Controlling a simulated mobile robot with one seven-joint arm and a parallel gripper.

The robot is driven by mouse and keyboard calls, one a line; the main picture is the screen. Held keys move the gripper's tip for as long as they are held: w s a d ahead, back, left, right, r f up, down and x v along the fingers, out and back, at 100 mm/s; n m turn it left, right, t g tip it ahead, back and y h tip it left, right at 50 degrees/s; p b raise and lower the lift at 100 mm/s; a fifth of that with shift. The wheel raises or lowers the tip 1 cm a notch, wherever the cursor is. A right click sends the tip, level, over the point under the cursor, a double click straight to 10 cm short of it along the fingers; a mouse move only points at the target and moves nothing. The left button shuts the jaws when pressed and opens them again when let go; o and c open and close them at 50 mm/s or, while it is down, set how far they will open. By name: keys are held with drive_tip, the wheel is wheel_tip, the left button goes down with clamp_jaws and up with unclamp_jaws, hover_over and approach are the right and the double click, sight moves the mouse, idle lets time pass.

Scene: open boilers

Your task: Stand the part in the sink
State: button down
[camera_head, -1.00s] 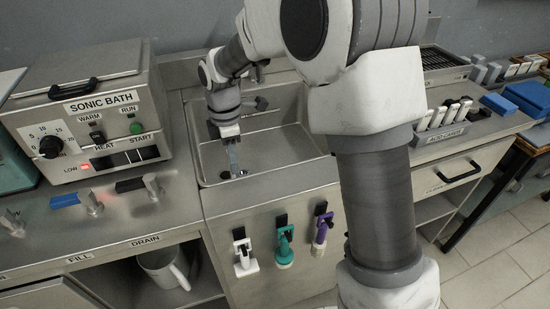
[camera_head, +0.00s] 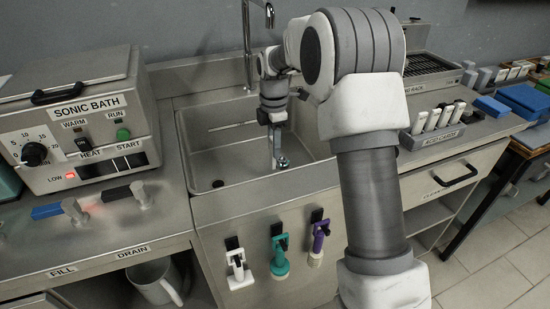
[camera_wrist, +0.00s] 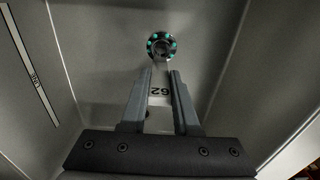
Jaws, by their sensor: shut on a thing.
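My gripper (camera_head: 276,150) points down inside the steel sink (camera_head: 200,187), right of the basin's middle. It is shut on the part (camera_wrist: 160,46). In the wrist view the part shows a dark round end with teal dots beyond the fingertips, and a pale piece marked "62" between the fingers. In the head view its round end (camera_head: 283,163) hangs just below the fingers, low in the basin. The part looks roughly upright. I cannot tell whether it touches the sink floor.
A faucet (camera_head: 246,40) rises behind the sink. A sonic bath (camera_head: 85,125) stands at left, with levers in front. White, teal (camera_head: 279,250) and purple tools hang on the sink front. A rack of white-topped pieces (camera_head: 432,122) is at right.

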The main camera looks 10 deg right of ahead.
wheel_tip(320, 180, down, 4)
drive_tip(key=shift+w+d+f+b, duration=0.1)
drive_tip(key=shift+b, duration=0.7)
drive_tip(key=c, duration=1.1)
unclamp_jaws()
drive_tip(key=shift+f, duration=0.1)
drive_tip(key=o, duration=0.5)
drive_tip(key=shift+c, duration=0.2)
